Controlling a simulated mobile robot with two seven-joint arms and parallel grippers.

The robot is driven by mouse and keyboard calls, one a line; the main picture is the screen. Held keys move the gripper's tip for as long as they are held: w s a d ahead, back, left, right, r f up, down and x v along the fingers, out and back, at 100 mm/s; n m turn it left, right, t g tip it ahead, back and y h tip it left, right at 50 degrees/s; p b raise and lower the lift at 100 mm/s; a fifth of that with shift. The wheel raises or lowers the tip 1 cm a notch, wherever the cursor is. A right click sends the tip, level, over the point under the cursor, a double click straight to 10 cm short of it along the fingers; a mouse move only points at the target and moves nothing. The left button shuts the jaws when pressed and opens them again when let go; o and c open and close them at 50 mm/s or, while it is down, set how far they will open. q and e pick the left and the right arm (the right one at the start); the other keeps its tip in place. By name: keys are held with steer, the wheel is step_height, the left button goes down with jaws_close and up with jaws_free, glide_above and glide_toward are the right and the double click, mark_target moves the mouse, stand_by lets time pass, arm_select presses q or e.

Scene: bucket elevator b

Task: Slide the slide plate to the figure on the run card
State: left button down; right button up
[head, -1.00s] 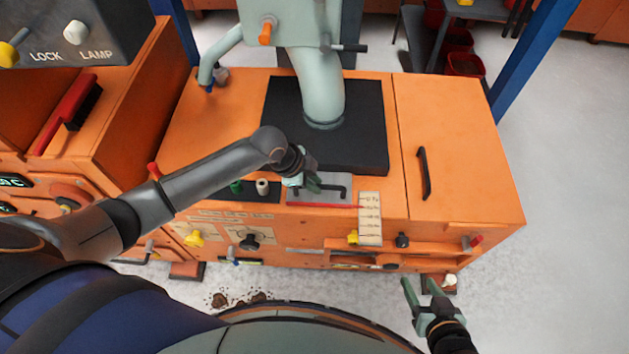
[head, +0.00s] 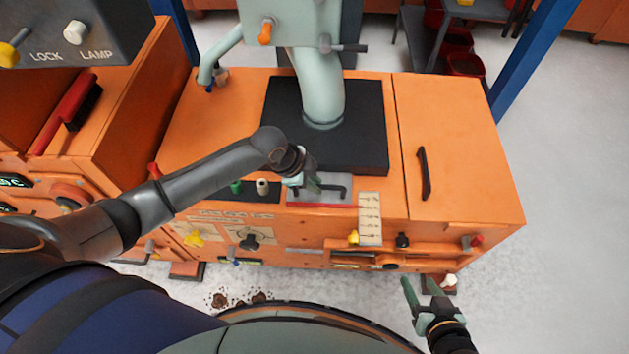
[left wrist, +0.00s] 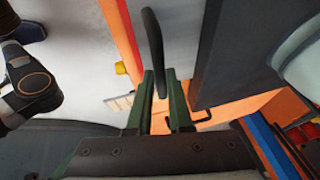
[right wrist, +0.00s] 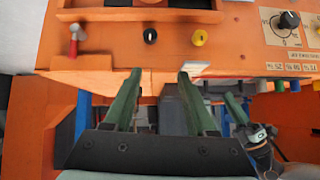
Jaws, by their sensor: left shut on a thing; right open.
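The slide plate (head: 322,196) is a grey plate on the orange cabinet top, with a black bar handle (head: 340,190) and a red strip along its front edge. A pale scale strip (head: 370,220) with several marks hangs to its right; the red strip's end is near its upper part, and the figures are too small to read. My left gripper (head: 313,184) is shut on the handle, whose bar (left wrist: 153,45) shows between the green fingers in the left wrist view. My right gripper (head: 417,284) is open and empty, low before the cabinet front. I cannot tell which paper is the run card.
A black slab (head: 360,130) with a pale green pipe (head: 322,95) stands behind the plate. The cabinet front carries a yellow knob (head: 353,238), a black knob (head: 403,240) and a dial (head: 249,240). A black door handle (head: 424,173) is at right. Floor at right is clear.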

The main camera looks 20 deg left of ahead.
arm_select(q)
steer(key=shift+s+r+p, duration=0.1)
steer(key=shift+s+p, duration=0.2)
steer(key=shift+p, duration=0.1)
steer(key=s+p, duration=0.1)
steer(key=s+d+p, duration=0.1)
steer(key=s+p, duration=0.1)
steer(key=shift+s, duration=0.25)
steer(key=shift+s+d, duration=0.15)
steer(key=shift+s, duration=0.25)
arm_select(e)
step_height(320, 180, up, 2)
steer(key=shift+s+d+r, duration=0.1)
steer(key=shift+r, duration=0.15)
arm_select(q)
steer(key=c, duration=0.9)
jaws_free()
steer(key=shift+o, duration=0.3)
arm_select(e)
steer(key=shift+r, duration=0.15)
